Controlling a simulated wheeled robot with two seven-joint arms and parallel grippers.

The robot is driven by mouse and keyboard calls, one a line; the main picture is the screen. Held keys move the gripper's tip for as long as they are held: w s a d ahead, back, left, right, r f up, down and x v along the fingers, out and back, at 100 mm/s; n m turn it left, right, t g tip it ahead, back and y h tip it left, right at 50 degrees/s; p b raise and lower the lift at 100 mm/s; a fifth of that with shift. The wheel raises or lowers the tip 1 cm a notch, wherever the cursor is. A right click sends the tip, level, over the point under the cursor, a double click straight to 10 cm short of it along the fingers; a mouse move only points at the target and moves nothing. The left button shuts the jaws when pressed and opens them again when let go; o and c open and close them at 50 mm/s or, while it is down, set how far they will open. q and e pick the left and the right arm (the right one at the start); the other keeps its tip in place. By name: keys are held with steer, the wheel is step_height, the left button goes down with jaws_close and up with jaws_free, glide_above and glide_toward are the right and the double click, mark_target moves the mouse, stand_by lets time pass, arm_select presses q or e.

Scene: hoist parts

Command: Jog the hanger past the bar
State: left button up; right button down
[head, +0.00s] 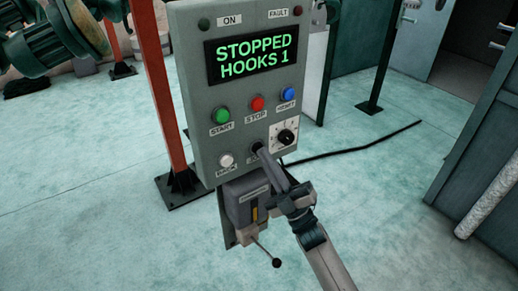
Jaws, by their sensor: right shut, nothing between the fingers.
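A grey control panel (186,60) stands upright in the middle of the head view. Its display (250,54) reads "STOPPED HOOKS 1". It carries a green START button (221,115), a red STOP button (257,103), a blue button (288,94), a black rotary knob (286,137) and a white button (226,160). My right gripper (264,153) is shut and empty, its tips at the dark button beside the white one and covering part of its label. I cannot tell whether they touch it. The hanger and the bar cannot be made out. My left gripper is not in view.
A grey box with a lever (264,250) hangs below the panel. An orange-red post (155,85) stands close at left, with green machinery (55,40) behind. A black cable (350,147) lies on the floor at right. A grey cabinet (485,130) stands at the right edge.

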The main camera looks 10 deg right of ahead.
steer(key=shift+s+d, duration=0.2)
steer(key=shift+s, duration=0.5)
steer(key=shift+s+d+p, duration=0.2)
steer(key=shift+s+d, duration=0.1)
steer(key=shift+s, duration=0.45)
steer(key=shift+s+d+p, duration=0.25)
steer(key=shift+s, duration=0.55)
steer(key=shift+s+d+p, duration=0.2)
steer(key=shift+s+d, duration=0.1)
steer(key=shift+s, duration=0.45)
